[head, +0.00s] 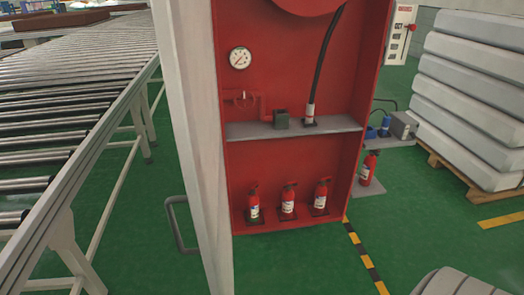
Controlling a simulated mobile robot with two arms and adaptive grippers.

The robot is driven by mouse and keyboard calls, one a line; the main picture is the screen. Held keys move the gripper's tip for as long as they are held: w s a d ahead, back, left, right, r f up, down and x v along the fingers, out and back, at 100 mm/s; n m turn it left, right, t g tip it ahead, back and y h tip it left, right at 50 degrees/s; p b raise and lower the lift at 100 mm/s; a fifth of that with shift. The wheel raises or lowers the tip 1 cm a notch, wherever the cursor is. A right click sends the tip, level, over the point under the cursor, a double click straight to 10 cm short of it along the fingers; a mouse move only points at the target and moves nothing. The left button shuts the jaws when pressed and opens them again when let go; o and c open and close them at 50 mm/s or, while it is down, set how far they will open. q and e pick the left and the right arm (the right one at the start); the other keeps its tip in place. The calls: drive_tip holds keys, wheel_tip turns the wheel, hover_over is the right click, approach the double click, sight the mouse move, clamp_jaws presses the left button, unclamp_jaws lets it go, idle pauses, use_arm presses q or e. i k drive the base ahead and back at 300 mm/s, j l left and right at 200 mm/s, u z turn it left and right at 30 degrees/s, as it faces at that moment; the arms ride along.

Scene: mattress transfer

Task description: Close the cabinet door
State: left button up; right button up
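The red cabinet (345,175) stands open in front of me, its inside in full view. Its door (200,130) is a tall pale panel seen nearly edge-on, standing out from the cabinet's left side. A grey bar handle (176,226) sits low on the door's left face. Inside the cabinet are a gauge (240,58), a black hose (325,62), a grey shelf (292,129) and a row of small fire extinguishers (287,201) on the bottom. Neither of my grippers shows in the head view.
A roller conveyor (75,95) runs along the left, close to the door's outer side. Stacked mattresses (468,95) lie on a wooden pallet (468,183) at the right. Another extinguisher (368,168) stands right of the cabinet. Green floor (310,265) is clear in front.

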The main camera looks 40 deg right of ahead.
sight(184, 32)
drive_tip(key=i+j+z, duration=0.25)
drive_tip(key=z, duration=0.2)
drive_tip(key=i+j+z, duration=0.2)
drive_tip(key=z, duration=0.3)
drive_tip(key=i+j+z, duration=0.1)
drive_tip(key=j+z, duration=0.35)
